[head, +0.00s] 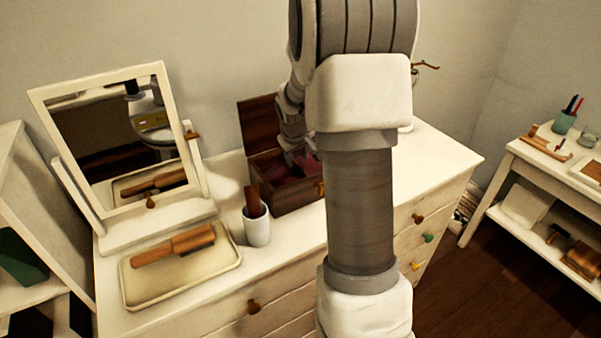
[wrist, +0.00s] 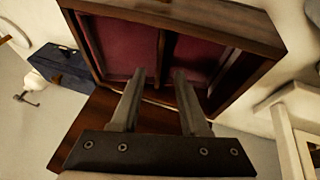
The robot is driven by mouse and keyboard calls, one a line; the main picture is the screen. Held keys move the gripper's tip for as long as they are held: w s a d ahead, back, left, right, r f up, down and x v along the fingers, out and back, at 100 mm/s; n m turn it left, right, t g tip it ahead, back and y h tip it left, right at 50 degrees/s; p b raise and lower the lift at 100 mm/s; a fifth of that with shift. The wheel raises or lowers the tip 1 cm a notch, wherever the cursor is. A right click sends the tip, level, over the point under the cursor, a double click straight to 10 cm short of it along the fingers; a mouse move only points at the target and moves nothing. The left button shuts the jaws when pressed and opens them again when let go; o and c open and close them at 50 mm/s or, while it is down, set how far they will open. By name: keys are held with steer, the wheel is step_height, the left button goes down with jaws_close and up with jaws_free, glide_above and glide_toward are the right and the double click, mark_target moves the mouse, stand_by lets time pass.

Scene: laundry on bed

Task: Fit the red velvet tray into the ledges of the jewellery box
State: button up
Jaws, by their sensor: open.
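The dark wooden jewellery box (head: 290,196) stands on the dresser with its lid (head: 258,122) raised; its rim also shows in the wrist view (wrist: 240,30). Red velvet (head: 309,168) shows inside it. In the wrist view the red velvet tray (wrist: 200,54) appears to lie within the box walls, with a wooden divider (wrist: 166,50) across its middle. I cannot tell whether it rests level on the ledges. My gripper (wrist: 158,75) is open over the box, one finger on each side of the divider's line. In the head view my arm partly hides the box.
A white cup (head: 257,228) holding a brown-handled item stands close to the box. A mirror (head: 120,140) and a cream tray (head: 135,291) with a wooden brush (head: 175,245) are on the left. A dark blue case (wrist: 62,66) lies beside the box.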

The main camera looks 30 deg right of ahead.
mark_target(299, 166)
steer(key=x, duration=0.4)
steer(key=shift+d+f, duration=0.15)
steer(key=shift+f, duration=0.1)
jaws_close()
stand_by(1.2)
